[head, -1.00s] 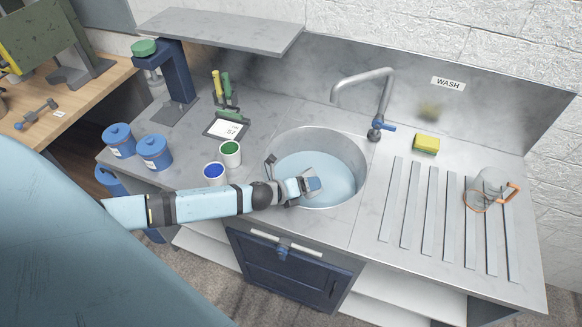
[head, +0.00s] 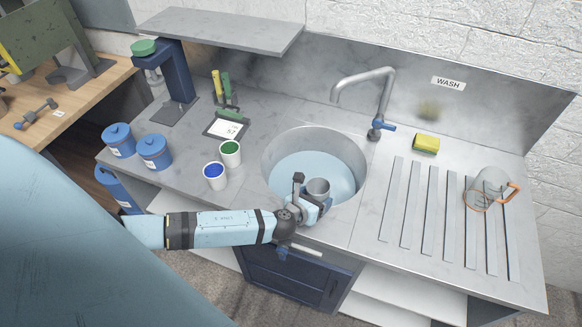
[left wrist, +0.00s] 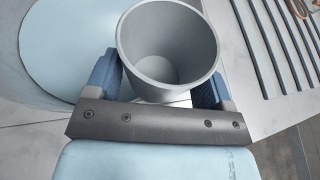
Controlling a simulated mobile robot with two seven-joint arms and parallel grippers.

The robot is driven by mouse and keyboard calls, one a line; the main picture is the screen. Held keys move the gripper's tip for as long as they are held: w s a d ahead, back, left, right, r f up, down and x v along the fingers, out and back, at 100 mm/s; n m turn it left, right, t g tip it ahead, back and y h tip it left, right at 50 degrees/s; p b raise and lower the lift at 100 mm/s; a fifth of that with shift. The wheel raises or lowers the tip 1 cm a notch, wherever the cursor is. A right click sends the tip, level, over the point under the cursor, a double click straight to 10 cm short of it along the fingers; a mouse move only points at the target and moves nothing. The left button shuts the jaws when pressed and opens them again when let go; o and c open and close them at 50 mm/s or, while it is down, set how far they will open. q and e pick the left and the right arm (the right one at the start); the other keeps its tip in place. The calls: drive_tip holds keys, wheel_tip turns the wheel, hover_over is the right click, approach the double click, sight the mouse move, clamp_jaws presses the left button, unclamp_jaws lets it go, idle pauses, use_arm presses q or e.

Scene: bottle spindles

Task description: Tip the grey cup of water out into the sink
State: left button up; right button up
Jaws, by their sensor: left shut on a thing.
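The grey cup (head: 318,186) is upright at the front rim of the sink, held by my left gripper (head: 311,200). In the left wrist view the cup (left wrist: 168,45) stands between the two blue fingers, which close on its sides. Its mouth faces the camera; I see bare grey walls and floor inside and no water. The round sink (head: 275,158) lies just behind the cup, with pale blue in its bottom; it also shows in the left wrist view (left wrist: 30,92). My right gripper is not in view.
A tap (head: 385,95) stands behind the sink. Left of it are a white blue-filled cup (head: 214,182), a white green-filled cup (head: 231,160) and blue canisters (head: 155,155). Right are a ribbed drainboard (head: 412,215), a sponge (head: 426,143) and a clear jug (head: 488,190).

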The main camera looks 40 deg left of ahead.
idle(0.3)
use_arm(q)
drive_tip(key=shift+r+m+y, duration=0.3)
drive_tip(key=shift+r+m, duration=0.1)
drive_tip(key=shift+r, duration=0.65)
drive_tip(key=shift+n+t+y, duration=0.3)
drive_tip(key=r, duration=0.3)
drive_tip(key=s+r, duration=0.1)
drive_tip(key=r, duration=0.3)
drive_tip(key=s+r, duration=0.1)
drive_tip(key=r, duration=0.3)
drive_tip(key=shift+d+r, duration=0.15)
drive_tip(key=shift+d, duration=0.05)
drive_tip(key=s+r, duration=0.4)
drive_tip(key=r, duration=0.6)
drive_tip(key=shift+w, duration=0.1)
